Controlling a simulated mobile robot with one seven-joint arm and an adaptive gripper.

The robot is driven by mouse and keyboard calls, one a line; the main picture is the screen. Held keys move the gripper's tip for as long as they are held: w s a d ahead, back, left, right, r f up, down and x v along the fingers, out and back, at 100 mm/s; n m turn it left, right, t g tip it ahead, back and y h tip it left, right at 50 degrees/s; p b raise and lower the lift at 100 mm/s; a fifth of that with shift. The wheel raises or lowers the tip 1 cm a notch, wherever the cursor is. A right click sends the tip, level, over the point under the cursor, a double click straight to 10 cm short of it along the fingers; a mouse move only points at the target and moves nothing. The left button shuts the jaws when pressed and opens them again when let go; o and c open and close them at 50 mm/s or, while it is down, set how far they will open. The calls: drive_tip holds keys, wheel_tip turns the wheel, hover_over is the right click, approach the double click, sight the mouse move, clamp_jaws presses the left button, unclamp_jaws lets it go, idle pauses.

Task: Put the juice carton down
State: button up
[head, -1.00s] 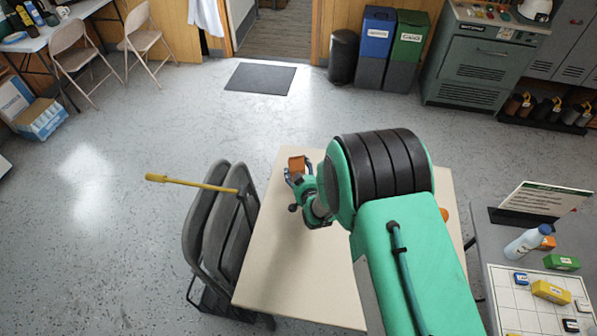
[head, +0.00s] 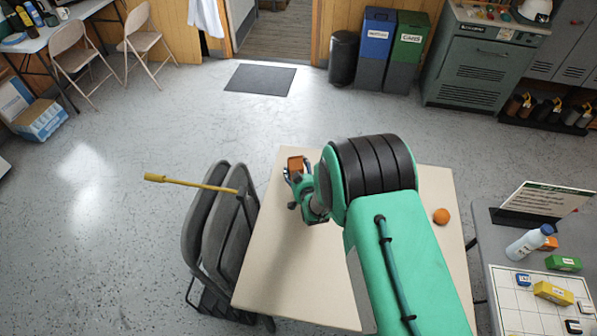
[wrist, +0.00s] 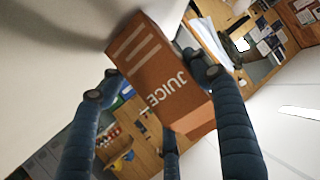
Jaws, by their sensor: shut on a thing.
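The juice carton (head: 295,163) is small and orange-brown and shows at the far left part of the beige table (head: 290,270) in the head view. In the wrist view the carton (wrist: 165,85) has pale stripes and the word JUICE, and it lies between the blue fingers. My gripper (head: 298,178) is shut on the carton; it also shows in the wrist view (wrist: 155,85). One end of the carton is close to the pale surface in the wrist view. I cannot tell whether it touches the table.
An orange ball-like fruit (head: 441,216) is on the table's right side. Folded grey chairs (head: 225,230) with a yellow-handled tool (head: 190,184) stand at the left edge. A grey table at right holds a bottle (head: 526,242) and small boxes. The table's front left is clear.

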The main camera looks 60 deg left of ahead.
drive_tip(key=shift+f, duration=0.15)
drive_tip(key=shift+f, duration=0.15)
drive_tip(key=o, duration=1.9)
drive_tip(key=shift+o, duration=0.2)
drive_tip(key=p+v, duration=0.1)
drive_tip(key=v, duration=1.1)
drive_tip(key=shift+p, duration=0.3)
